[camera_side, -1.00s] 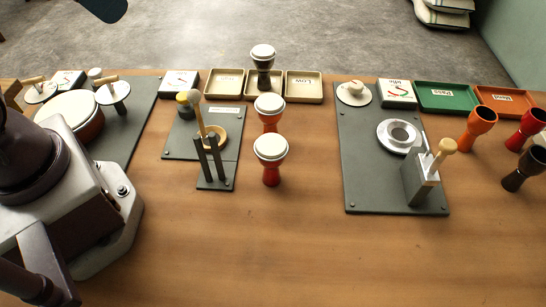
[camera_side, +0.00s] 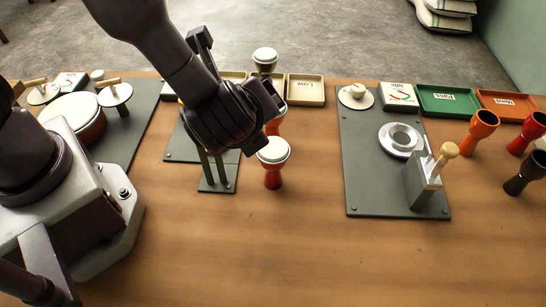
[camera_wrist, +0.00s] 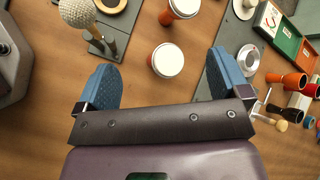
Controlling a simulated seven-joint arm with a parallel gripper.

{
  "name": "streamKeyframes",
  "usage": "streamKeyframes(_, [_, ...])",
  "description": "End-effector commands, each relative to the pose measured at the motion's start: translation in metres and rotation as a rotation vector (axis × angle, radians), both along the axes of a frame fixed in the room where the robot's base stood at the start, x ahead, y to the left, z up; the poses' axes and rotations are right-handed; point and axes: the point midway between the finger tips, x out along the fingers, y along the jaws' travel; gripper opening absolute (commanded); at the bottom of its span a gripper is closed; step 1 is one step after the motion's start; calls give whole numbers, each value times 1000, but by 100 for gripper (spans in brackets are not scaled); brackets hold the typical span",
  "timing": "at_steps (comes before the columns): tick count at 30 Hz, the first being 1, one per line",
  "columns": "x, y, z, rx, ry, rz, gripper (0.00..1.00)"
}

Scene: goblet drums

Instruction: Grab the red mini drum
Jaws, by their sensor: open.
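A red goblet drum (camera_side: 272,178) with a white head stands upright on the bare wood. In the wrist view its white head (camera_wrist: 167,60) shows from above, ahead of and between my spread blue fingertips. An orange-red drum stands just behind it, mostly hidden by my arm in the side view; it also shows at the top of the wrist view (camera_wrist: 181,8). My gripper (camera_wrist: 166,80) is open and empty, above and short of the red drum.
A dark stand (camera_side: 218,180) with upright posts is left of the drum. A grey board (camera_side: 370,190) with a clamp lies to the right. A black drum (camera_side: 264,58) is at the back. The front table is clear.

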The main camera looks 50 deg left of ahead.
Motion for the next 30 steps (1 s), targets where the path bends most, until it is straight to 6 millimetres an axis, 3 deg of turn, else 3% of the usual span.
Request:
streamKeyframes(1, [-8,-3,-22,110,17,-74,94])
streamKeyframes(3, [-16,-1,-41,256,1,-165,94])
streamKeyframes(12, [-46,-3,-97,706,-186,-587,94])
streamKeyframes(18, [-66,-3,-111,861,-371,-852,94])
streamKeyframes(23, [-77,-6,-116,891,-458,-974,94])
streamKeyframes(26, [-71,-7,-116,894,-475,-992,94])
streamKeyframes(30, [-46,-6,-115,895,-477,-987,94])
